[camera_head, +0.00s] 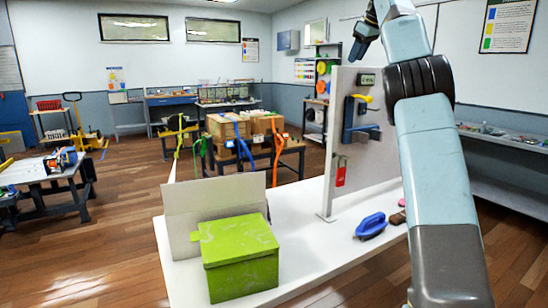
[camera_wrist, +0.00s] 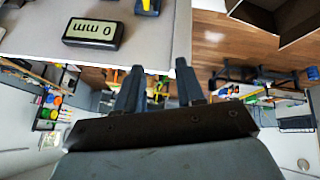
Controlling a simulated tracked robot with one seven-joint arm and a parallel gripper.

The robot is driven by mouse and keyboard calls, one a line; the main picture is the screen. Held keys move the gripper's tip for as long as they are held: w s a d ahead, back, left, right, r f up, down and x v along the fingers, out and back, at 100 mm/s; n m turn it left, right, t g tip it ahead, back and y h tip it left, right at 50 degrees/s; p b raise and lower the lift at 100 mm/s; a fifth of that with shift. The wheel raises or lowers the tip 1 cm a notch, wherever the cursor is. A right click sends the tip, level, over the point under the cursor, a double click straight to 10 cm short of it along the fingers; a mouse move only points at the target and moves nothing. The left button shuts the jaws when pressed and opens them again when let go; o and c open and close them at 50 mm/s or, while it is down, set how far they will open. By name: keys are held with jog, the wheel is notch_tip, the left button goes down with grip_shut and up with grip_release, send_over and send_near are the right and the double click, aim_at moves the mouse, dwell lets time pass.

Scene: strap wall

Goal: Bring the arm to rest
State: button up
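My arm (camera_head: 437,160) rises along the right of the head view and bends over at the top. The grey upright panel (camera_head: 342,110) stands on a white table (camera_head: 315,265). It also shows in the wrist view (camera_wrist: 45,42), with a small display (camera_wrist: 93,33) reading 0 mm upside down.
The panel carries a yellow handle (camera_head: 362,98), a blue fitting (camera_head: 350,122) and a red tag (camera_head: 341,176). A green lidded box (camera_head: 240,262), a blue brush-like object (camera_head: 371,225) and a brown block (camera_head: 398,217) lie on the table. Cartons (camera_head: 220,128) stand behind.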

jog(key=s+a+r+n+t+y, duration=0.1)
jog(key=s+a+r+t+y, duration=0.2)
jog(key=r, duration=0.6)
jog(key=s+a+r+n+t+y, duration=0.1)
jog(key=s+r+t+y, duration=0.25)
jog(key=r+t, duration=0.4)
jog(key=s+d+r+m+t+h, duration=0.4)
jog(key=s+d+m+t+h, duration=0.15)
jog(key=s, duration=0.25)
jog(key=s+d+f+m+g+h, duration=0.1)
jog(key=s+f+m+g+h, duration=0.3)
jog(key=s+f, duration=0.5)
jog(key=s+d+f+m+g+h, duration=0.1)
jog(key=s+f+m+g+h, duration=0.4)
jog(key=f, duration=0.6)
jog(key=s+a+f+n+g+y, duration=0.1)
jog(key=s+a+f+g, duration=0.1)
jog(key=s+f, duration=0.6)
jog(key=s+a+f+n+g+y, duration=0.1)
jog(key=s+a+f+g+y, duration=0.1)
jog(key=s+a+f, duration=0.3)
jog(key=s+a+f+n+g+y, duration=0.1)
jog(key=s+a+f+g+y, duration=0.1)
jog(key=s+f, duration=1)
notch_tip(320, 180, down, 5)
jog(key=shift+s+a+f+n+g, duration=0.15)
jog(key=shift+s+a+n+g, duration=0.2)
jog(key=shift+a+g, duration=0.5)
